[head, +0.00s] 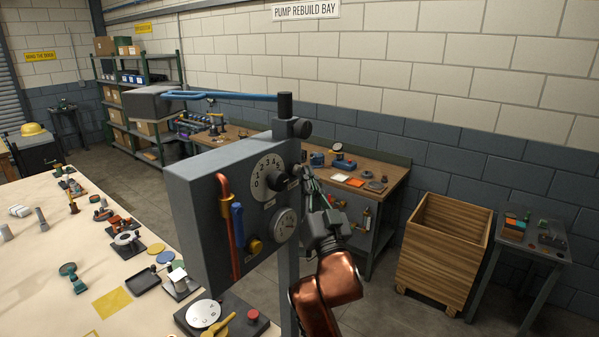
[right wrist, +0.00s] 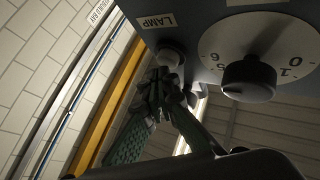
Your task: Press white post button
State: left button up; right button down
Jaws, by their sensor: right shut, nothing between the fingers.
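A grey panel box (head: 200,215) on a post carries a numbered dial (head: 268,178) with a black knob. My right gripper (head: 306,176) is shut and empty, at the right edge of the panel beside the dial. In the right wrist view its fingertips (right wrist: 165,78) are right at the button and overlap its lower part. I cannot tell whether they touch it. My left gripper is not in view.
The panel also has a gauge (head: 285,225), a red pipe (head: 228,215), a blue handle (head: 238,226) and a yellow knob (head: 254,245). A cream table (head: 50,285) with small parts is at left. A workbench (head: 390,163) and a wooden crate (head: 445,245) stand behind.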

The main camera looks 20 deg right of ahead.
jog(key=shift+w+a, duration=0.2)
jog(key=shift+w, duration=0.1)
dwell(0.4)
jog(key=shift+s+d+p, duration=0.4)
jog(key=shift+s+d, duration=0.2)
jog(key=shift+s, duration=0.15)
jog(key=s+d+p, duration=0.1)
jog(key=s+d, duration=0.1)
jog(key=s+d+p, duration=0.1)
jog(key=s, duration=0.1)
jog(key=shift+s+d+p, duration=0.35)
dwell(0.4)
